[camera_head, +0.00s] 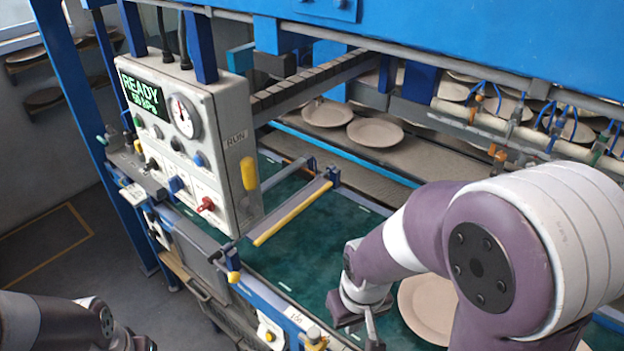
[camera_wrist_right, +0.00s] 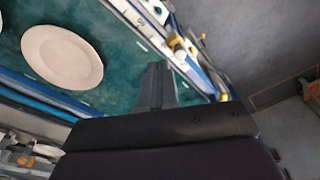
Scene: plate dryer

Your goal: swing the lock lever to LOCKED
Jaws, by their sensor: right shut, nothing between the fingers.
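My right gripper (camera_head: 371,326) hangs over the near edge of the green bed, with its fingers shut and empty. The shut fingers also show in the right wrist view (camera_wrist_right: 157,84), touching nothing that I can make out. A small lever with a yellow tip (camera_head: 233,277) stands at the bed's front edge, left of my right gripper. A white label plate (camera_head: 294,316) and more yellow-tipped fittings (camera_head: 315,334) sit along the blue front rail. I cannot tell which fitting is the lock lever, nor read LOCKED. Of my left arm, only links show at the lower left.
A control box (camera_head: 190,140) reading READY, with a gauge and a yellow RUN handle (camera_head: 249,173), stands at the left. A yellow bar (camera_head: 291,213) crosses the green bed. A round plate (camera_head: 428,305) lies beside my right arm and shows in the right wrist view (camera_wrist_right: 62,57).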

